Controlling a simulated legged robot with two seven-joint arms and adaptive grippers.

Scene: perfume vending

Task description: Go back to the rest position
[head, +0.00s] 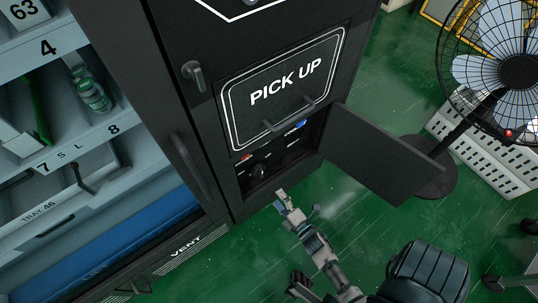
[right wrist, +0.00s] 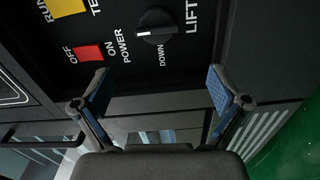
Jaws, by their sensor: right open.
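My right gripper (head: 296,203) is in front of the open lower compartment of the black vending cabinet (head: 185,30). In the right wrist view, its two fingers (right wrist: 160,92) are spread wide with nothing between them. Beyond them is a control panel with a red power switch (right wrist: 88,53), a black lift knob (right wrist: 157,35) and part of a yellow button (right wrist: 66,6). The fingers appear apart from these controls. A dark finger-like part at the bottom of the head view may be my left gripper (head: 299,285); its jaws cannot be made out.
The open compartment door (head: 385,155) sticks out just right of my right gripper. A standing fan (head: 500,75) is at the right. Shelves with a green bottle (head: 93,95) are at the left. Green floor (head: 350,225) is clear below the door.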

